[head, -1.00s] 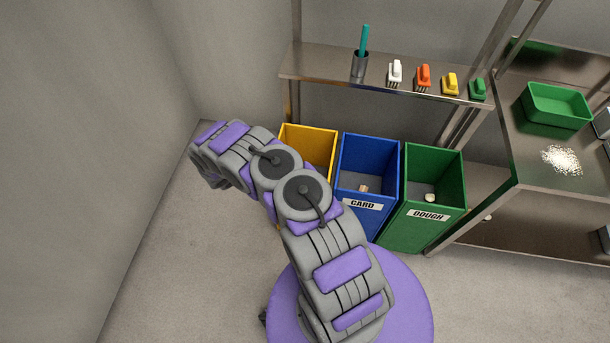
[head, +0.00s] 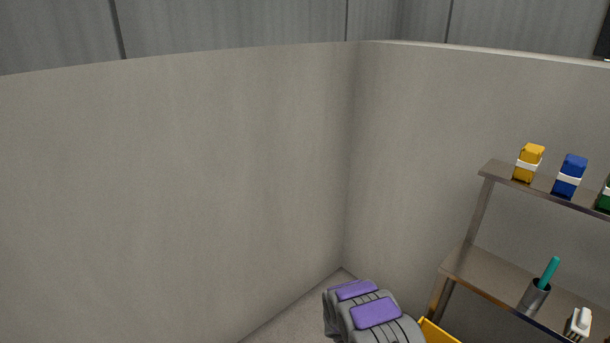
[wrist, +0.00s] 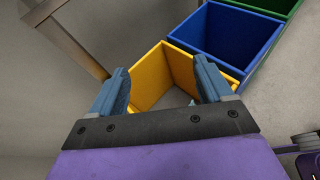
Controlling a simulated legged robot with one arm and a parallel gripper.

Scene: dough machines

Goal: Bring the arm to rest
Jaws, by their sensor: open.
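My gripper (wrist: 160,92) is open in the wrist view, with its two blue-grey fingers apart and nothing seen between them but the yellow bin. The yellow bin (wrist: 165,62) lies beyond the fingertips, and something small and pale shows near the right finger, too small to tell. In the head view only the upper part of my arm shows at the bottom, in front of the wall corner; the gripper itself is out of that view. A sliver of the yellow bin (head: 438,332) shows beside my arm.
A blue bin (wrist: 235,38) and a green bin (wrist: 270,5) stand beyond the yellow one. A metal shelf (head: 480,275) at right holds a cup (head: 534,297) with a teal handle, a white brush (head: 580,322), and yellow (head: 528,163) and blue (head: 570,177) packages above. Bare walls fill the left.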

